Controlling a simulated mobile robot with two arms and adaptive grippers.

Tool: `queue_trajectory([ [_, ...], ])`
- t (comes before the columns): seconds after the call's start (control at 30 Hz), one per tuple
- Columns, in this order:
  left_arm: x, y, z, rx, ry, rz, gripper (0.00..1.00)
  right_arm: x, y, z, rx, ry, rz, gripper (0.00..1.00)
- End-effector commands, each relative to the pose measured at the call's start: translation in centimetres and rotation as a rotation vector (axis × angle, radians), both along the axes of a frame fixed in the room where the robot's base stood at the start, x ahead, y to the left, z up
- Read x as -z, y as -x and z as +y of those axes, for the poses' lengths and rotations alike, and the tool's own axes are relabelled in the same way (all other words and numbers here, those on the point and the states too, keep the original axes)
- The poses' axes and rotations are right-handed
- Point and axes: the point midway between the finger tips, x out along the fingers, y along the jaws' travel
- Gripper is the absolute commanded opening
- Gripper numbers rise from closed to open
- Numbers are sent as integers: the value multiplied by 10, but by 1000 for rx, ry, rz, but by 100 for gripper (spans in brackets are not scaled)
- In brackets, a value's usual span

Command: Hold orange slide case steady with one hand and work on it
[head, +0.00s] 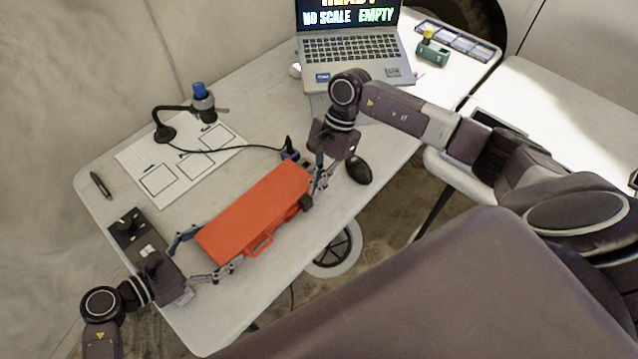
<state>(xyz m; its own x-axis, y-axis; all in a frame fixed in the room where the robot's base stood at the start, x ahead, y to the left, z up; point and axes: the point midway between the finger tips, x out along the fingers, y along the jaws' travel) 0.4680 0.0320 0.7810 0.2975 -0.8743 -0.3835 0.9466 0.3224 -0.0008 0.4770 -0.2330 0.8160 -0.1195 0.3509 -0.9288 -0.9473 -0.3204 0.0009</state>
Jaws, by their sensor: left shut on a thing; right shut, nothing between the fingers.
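The orange slide case (252,212) lies closed on the white table, its handle facing the table's front edge. My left gripper (203,257) is shut on the case's left end, with a finger on either side of it. My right gripper (314,190) is at the case's right end, beside its corner. Its fingers are partly hidden by its own body and the case, and nothing shows held between them.
A laptop (352,48) stands at the back, with a black mouse (358,169) near the front edge. A marked white sheet (180,165) and a stand with a blue-topped device (203,100) lie behind the case. A pen (101,184) and a dark box (135,235) are at left. A cable crosses the table behind the case.

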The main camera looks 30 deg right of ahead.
Motion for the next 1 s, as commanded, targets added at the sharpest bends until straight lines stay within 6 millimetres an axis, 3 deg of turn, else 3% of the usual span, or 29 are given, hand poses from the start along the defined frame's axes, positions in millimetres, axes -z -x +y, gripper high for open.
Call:
queue_trajectory([
  [0.23, 0, 0, -1, 0, 1, 0, 33, 0, 13, 40, -7, -6, 0, 0],
  [0.6, 0, 0, -2, 1, 2, 1, 33, -1, 15, 45, -5, -9, 2, 0],
  [0.77, 0, 0, -2, 1, 3, 0, 33, -1, 13, 38, -3, -8, 2, 0],
  [0.97, 0, 0, -2, 1, 2, 1, 33, 0, 0, 0, 5, 3, 0, 0],
  [1.0, -1, 0, -1, 1, 2, 1, 33, -11, -2, -2, 1, 1, -6, 0],
])
